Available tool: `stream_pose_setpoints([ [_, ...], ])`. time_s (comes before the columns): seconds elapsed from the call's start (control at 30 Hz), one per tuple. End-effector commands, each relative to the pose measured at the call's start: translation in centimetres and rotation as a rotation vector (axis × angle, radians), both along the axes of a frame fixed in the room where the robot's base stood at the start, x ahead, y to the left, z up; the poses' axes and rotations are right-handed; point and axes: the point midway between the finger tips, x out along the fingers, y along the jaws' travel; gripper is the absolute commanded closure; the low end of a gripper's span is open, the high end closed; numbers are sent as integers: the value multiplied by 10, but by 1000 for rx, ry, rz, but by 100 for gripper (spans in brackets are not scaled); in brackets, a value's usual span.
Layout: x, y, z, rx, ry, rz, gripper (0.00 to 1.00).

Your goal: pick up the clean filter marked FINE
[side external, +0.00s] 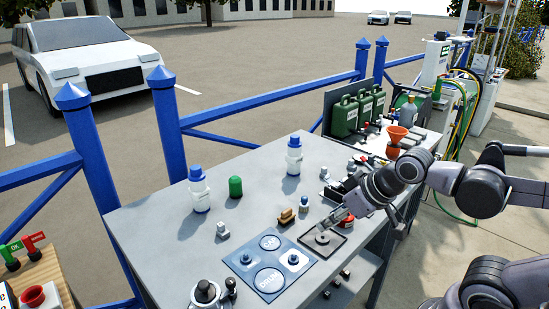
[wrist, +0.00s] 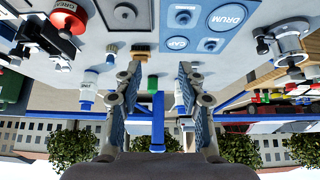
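A grey round part (side external: 322,239) lies in a shallow dark tray (side external: 343,243) near the table's front edge. My gripper (side external: 345,214) is low over the table beside the dark tray. In the wrist view its fingers (wrist: 157,76) are spread apart with nothing held between them.
A blue mat (side external: 297,274) with circles marked DRUM and CAP lies left of the tray. A brown brush (side external: 287,217), green cylinder (side external: 235,186) and blue-capped bottles (side external: 200,196) (side external: 293,158) stand behind. Green cans (side external: 345,118) and an orange funnel (side external: 396,134) are at the far end.

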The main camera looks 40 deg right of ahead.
Motion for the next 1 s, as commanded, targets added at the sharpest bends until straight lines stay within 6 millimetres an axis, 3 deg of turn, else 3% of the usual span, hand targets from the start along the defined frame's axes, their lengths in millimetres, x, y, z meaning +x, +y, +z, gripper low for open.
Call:
stream_pose_setpoints([
  [0.27, 0, 0, 0, 0, 0, 0, 60],
  [0.37, 0, 0, 0, 0, 0, 0, 31],
  [0.4, 0, 0, 0, 0, 0, 0, 27],
  [0.77, 4, -2, 3, 1, 2, -9, 27],
  [0.87, 16, -8, 13, 2, 7, -40, 27],
  [1.0, 49, -25, 35, 6, 18, -121, 27],
])
